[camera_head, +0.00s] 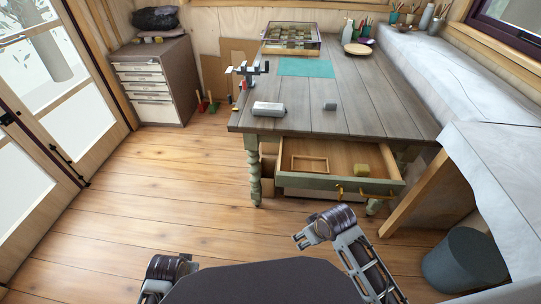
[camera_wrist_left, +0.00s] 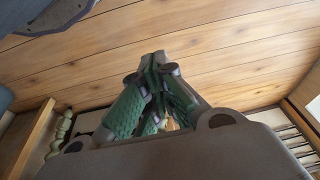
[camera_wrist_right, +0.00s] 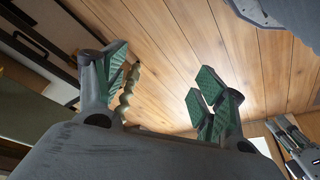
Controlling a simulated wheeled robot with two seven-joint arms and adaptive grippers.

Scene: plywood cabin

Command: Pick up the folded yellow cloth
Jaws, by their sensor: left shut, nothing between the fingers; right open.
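A small yellow block-shaped thing, which looks like the folded yellow cloth (camera_head: 360,171), lies in the right part of the open drawer (camera_head: 335,184) under the table. My right gripper (camera_head: 303,239) is in front of the drawer and lower in the head view, apart from it. It is open and empty in the right wrist view (camera_wrist_right: 160,82). My left gripper (camera_wrist_left: 155,95) is shut with nothing between its fingers. In the head view, only my left wrist area shows at the bottom edge. Neither wrist view shows the cloth.
The drawer also holds a shallow wooden tray (camera_head: 310,163) at its left. The table (camera_head: 350,85) above carries a grey block (camera_head: 268,108), a smaller grey piece (camera_head: 330,105) and a teal mat (camera_head: 306,67). A dark bin (camera_head: 463,262) stands at right. Floor at left is clear.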

